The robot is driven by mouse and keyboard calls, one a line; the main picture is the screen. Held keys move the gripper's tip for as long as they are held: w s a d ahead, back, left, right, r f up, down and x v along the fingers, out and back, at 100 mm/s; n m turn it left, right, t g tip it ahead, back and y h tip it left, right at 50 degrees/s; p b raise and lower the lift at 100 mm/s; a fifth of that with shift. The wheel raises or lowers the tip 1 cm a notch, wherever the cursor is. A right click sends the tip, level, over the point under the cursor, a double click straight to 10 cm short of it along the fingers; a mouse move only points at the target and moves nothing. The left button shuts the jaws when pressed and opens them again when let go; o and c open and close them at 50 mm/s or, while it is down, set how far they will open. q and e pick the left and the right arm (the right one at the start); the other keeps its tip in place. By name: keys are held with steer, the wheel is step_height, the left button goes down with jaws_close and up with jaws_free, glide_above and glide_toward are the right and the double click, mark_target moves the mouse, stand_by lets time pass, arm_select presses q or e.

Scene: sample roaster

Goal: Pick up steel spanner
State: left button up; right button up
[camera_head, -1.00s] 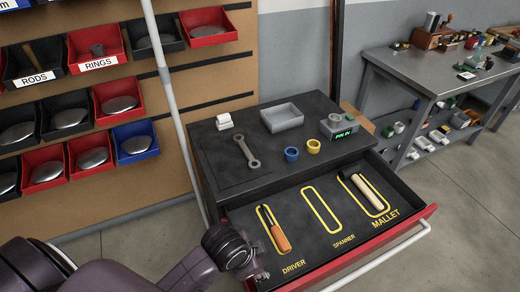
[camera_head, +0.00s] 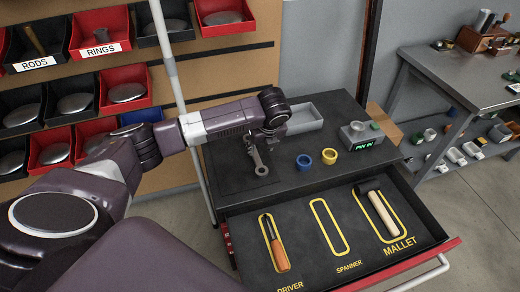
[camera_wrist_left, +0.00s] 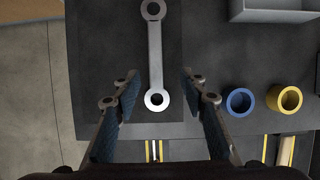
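The steel spanner (camera_head: 260,164), grey with a ring at each end, lies flat on the dark cabinet top (camera_head: 230,185). My left gripper (camera_head: 262,140) is just above it and hides its far part in the head view. In the left wrist view the whole spanner (camera_wrist_left: 155,55) shows, running up the picture between the two spread fingers of the left gripper (camera_wrist_left: 160,78). The fingers are open, one on each side and apart from it. My right gripper is not in view.
A grey tray (camera_head: 303,120), a blue ring (camera_head: 304,162), a yellow ring (camera_head: 329,156) and a lit display box (camera_head: 361,134) stand nearby. The open drawer holds a driver (camera_head: 274,243) and mallet (camera_head: 380,208); its spanner outline (camera_head: 329,227) is empty. Bins fill the left wall.

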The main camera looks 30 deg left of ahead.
mark_target(255, 154)
arm_select(q)
steer(key=shift+w+a+r, duration=0.1)
steer(key=shift+w+a, duration=0.15)
steer(key=shift+a, duration=0.15)
steer(key=x, duration=0.7)
steer(key=shift+s+a+p, duration=0.1)
steer(key=shift+a+p, duration=0.2)
steer(key=shift+a, duration=0.05)
steer(key=shift+c, duration=0.6)
jaws_close()
